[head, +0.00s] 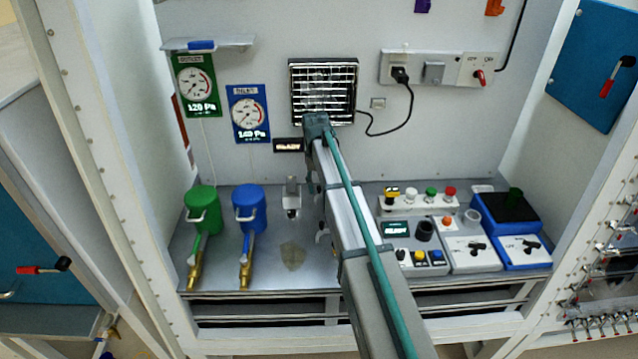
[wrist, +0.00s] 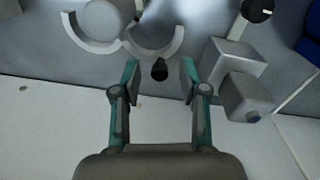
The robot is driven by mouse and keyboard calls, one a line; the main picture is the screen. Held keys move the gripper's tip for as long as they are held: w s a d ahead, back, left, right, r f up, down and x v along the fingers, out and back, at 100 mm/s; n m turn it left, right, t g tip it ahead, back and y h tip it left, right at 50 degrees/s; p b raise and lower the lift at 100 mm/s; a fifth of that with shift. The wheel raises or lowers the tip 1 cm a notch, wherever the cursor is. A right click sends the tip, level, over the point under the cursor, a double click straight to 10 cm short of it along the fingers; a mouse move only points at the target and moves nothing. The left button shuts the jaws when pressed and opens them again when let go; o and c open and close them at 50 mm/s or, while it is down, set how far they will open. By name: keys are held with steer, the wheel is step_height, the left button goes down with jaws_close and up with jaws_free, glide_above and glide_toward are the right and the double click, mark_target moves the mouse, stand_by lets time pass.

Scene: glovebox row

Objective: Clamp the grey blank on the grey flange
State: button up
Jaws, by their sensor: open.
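In the wrist view, my gripper (wrist: 158,75) is open and empty, its two teal-tipped fingers spread. A dark knob (wrist: 160,70) shows between the fingertips, on the lower side of a pale half-ring of the clamp (wrist: 176,44). A second half-ring (wrist: 76,36) curves round the lower left of a grey round disc (wrist: 103,20). The half-rings are spread apart. I cannot tell whether the disc is the grey blank, the grey flange or one on the other. In the head view my arm hides the gripper and most of this spot.
Two grey blocks (wrist: 231,60) and a dark knob (wrist: 257,10) are right of the fingers. In the head view, green (head: 201,205) and blue (head: 249,207) canisters stand left; control boxes (head: 472,254) fill the right. The front-left bench (head: 215,281) has free room.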

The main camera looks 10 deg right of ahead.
jaws_close()
steer(key=shift+s, duration=0.1)
stand_by(0.4)
steer(key=n, duration=0.1)
steer(key=s+n, duration=0.1)
steer(key=n, duration=0.1)
steer(key=shift+s+a+n, duration=0.2)
steer(key=shift+a+n, duration=0.1)
steer(key=n, duration=0.1)
steer(key=s+n, duration=0.1)
steer(key=n, duration=0.1)
steer(key=shift+s+n+b, duration=0.25)
steer(key=shift+n+b, duration=0.05)
steer(key=n, duration=0.1)
steer(key=s+n, duration=0.1)
steer(key=n, duration=0.1)
steer(key=shift+s+d+n+t, duration=0.15)
steer(key=shift+s+n+t, duration=0.1)
steer(key=shift+n+t, duration=0.05)
steer(key=shift+s+d+n, duration=0.2)
steer(key=shift+s+n, duration=0.05)
steer(key=shift+n, duration=0.55)
steer(key=shift+s+d+n, duration=0.15)
steer(key=shift+s+n, duration=0.1)
steer(key=shift+n, duration=0.55)
